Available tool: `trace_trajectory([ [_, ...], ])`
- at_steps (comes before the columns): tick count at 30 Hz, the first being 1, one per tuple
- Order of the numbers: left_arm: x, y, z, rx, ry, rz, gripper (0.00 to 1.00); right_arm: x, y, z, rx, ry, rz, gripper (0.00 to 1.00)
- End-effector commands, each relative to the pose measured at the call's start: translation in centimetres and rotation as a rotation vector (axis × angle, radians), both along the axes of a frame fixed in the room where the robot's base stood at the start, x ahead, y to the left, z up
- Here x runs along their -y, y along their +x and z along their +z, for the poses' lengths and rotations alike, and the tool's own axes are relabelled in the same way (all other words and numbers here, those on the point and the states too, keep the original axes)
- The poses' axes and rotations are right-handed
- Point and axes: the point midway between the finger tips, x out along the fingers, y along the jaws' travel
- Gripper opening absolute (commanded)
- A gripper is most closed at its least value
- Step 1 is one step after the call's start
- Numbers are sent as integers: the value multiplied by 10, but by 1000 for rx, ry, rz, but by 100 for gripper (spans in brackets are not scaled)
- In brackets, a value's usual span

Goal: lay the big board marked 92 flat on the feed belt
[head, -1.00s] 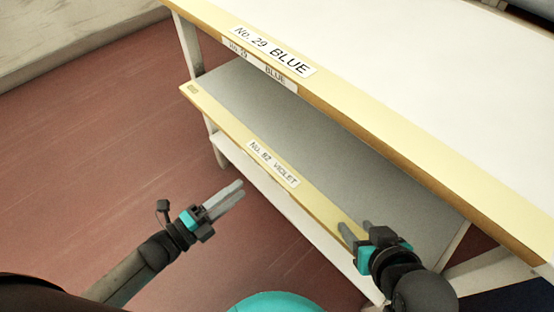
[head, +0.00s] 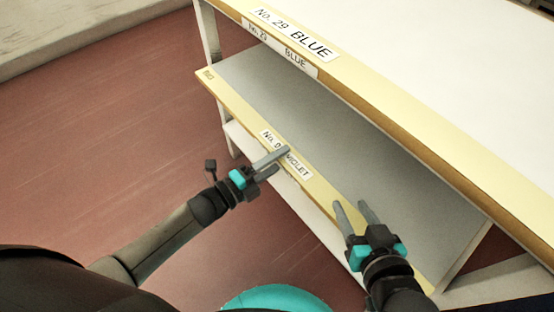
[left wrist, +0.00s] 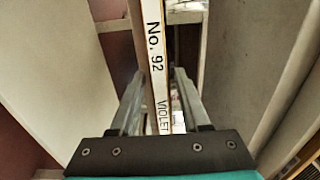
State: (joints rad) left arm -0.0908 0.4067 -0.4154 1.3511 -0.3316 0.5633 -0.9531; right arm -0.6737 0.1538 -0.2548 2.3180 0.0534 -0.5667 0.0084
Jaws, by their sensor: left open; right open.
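The big board marked 92 (head: 340,140) lies on the lower level of a rack, with a grey top and a yellow front edge. Its label "VIOLET" is partly covered by my left gripper (head: 281,160) in the head view. That gripper is open at the board's front edge. In the left wrist view the edge with "No. 92 VIOLET" (left wrist: 156,60) runs between the two open fingers. My right gripper (head: 350,204) is open at the same front edge, further right; whether it touches the board is unclear. I cannot make out a feed belt.
Above it lies a white board marked No. 29 BLUE (head: 420,70) with a yellow edge, overhanging the back of the lower board in view. A white rack leg (head: 208,35) stands at the left. The red floor (head: 100,130) at the left is clear.

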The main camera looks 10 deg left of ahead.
Motion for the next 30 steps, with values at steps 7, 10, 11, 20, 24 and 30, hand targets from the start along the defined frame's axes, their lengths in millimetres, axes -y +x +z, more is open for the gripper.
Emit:
trace_trajectory([
  [7,2,1,0,0,0,-1,46,-1,0,1,6,4,1,50],
  [10,1,1,0,0,0,0,45,-1,0,1,6,4,1,50],
  [11,1,1,0,-1,-1,0,43,-1,0,1,6,4,1,50],
  [20,1,1,0,-1,-1,0,26,-1,0,0,6,3,0,50],
  [24,1,1,0,-1,-1,0,18,0,0,0,5,3,0,50],
  [30,1,1,0,-1,-1,0,7,0,0,0,6,2,0,50],
])
